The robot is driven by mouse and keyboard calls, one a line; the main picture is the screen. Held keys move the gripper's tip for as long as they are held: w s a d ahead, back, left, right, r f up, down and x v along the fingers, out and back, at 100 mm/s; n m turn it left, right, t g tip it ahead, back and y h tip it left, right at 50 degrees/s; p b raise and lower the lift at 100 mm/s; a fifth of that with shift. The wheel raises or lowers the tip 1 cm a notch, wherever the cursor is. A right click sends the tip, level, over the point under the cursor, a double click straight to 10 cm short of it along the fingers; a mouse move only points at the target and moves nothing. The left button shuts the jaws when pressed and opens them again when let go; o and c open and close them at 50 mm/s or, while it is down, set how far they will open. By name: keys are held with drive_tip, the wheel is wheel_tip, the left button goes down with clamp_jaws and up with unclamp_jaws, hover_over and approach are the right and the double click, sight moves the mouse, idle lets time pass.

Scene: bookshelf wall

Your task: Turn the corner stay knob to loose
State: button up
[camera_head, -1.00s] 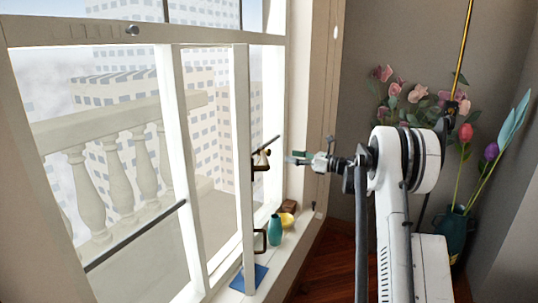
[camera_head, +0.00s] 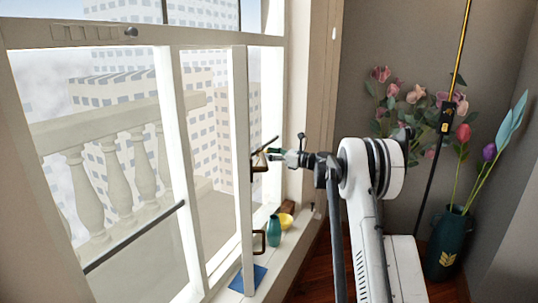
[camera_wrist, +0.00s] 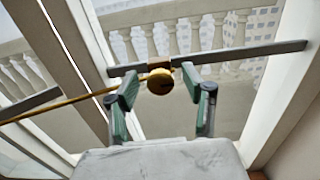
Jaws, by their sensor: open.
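The corner stay knob (camera_wrist: 160,84) is a round brass knob below a dark flat stay bar (camera_wrist: 255,52) in the wrist view. My gripper (camera_wrist: 161,78) is open, with one green-grey finger on each side of the knob. Gaps show between the knob and both fingers, so it is not clamped. In the head view the stay bar (camera_head: 266,144) sticks out by the window frame's edge, and my gripper (camera_head: 269,153) reaches it from the right. The knob is small and mostly hidden there.
A thin brass rod (camera_wrist: 60,107) runs in from the left in the wrist view. A teal vase (camera_head: 274,230), yellow bowl (camera_head: 286,220) and blue sheet (camera_head: 248,278) are on the sill below. Flowers (camera_head: 420,105) stand at right.

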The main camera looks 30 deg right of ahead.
clamp_jaws()
drive_tip(key=shift+s+a+f+n+b, duration=0.1)
drive_tip(key=shift+n+b, duration=1.35)
drive_tip(key=shift+n, duration=3.05)
drive_tip(key=shift+s+a+f+n+b, duration=0.1)
drive_tip(key=shift+n+b, duration=1.35)
drive_tip(key=shift+n, duration=3.05)
unclamp_jaws()
